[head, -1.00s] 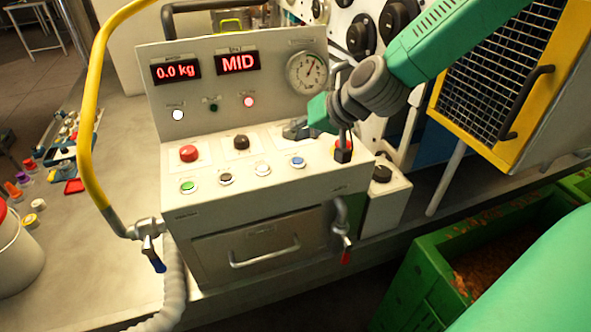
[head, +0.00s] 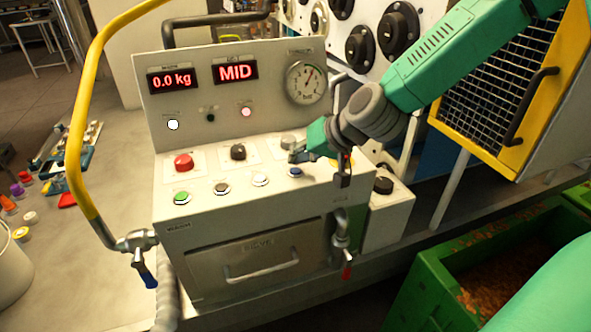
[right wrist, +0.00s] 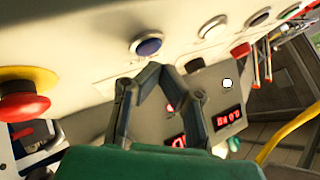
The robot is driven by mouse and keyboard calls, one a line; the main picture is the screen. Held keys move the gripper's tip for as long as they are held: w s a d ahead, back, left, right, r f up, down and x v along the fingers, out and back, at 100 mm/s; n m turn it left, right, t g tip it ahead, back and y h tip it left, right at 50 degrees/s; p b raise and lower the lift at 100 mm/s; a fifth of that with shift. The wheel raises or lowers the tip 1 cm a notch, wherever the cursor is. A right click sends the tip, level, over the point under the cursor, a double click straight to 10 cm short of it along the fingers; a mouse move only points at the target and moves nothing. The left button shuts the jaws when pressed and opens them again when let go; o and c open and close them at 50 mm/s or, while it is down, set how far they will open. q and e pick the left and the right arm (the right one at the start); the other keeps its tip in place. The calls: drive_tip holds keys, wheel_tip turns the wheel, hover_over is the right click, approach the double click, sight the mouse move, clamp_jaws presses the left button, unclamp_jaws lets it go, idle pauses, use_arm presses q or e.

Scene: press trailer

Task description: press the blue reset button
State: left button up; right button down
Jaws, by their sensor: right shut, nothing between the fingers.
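The blue reset button (head: 296,172) is at the right end of the front row on the white console's sloped panel. In the right wrist view the blue button (right wrist: 148,45) sits just beyond my fingertips, with a small gap in the picture. My right gripper (head: 297,156) is over the panel just behind the blue button in the head view. Its dark fingers meet at the tips (right wrist: 153,68), shut and empty. I cannot tell whether they touch the panel. My left gripper is not in view.
A red button (head: 184,162) sits behind. A red mushroom button on yellow (right wrist: 22,95) is close by. A yellow-framed mesh guard (head: 490,95) stands to the right.

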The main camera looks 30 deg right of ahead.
drive_tip(key=shift+d, duration=0.2)
drive_tip(key=shift+a, duration=0.1)
drive_tip(key=shift+a, duration=0.1)
drive_tip(key=shift+a, duration=0.3)
drive_tip(key=shift+d, duration=0.1)
drive_tip(key=shift+d+f, duration=0.4)
drive_tip(key=shift+d, duration=0.05)
drive_tip(key=shift+a, duration=0.25)
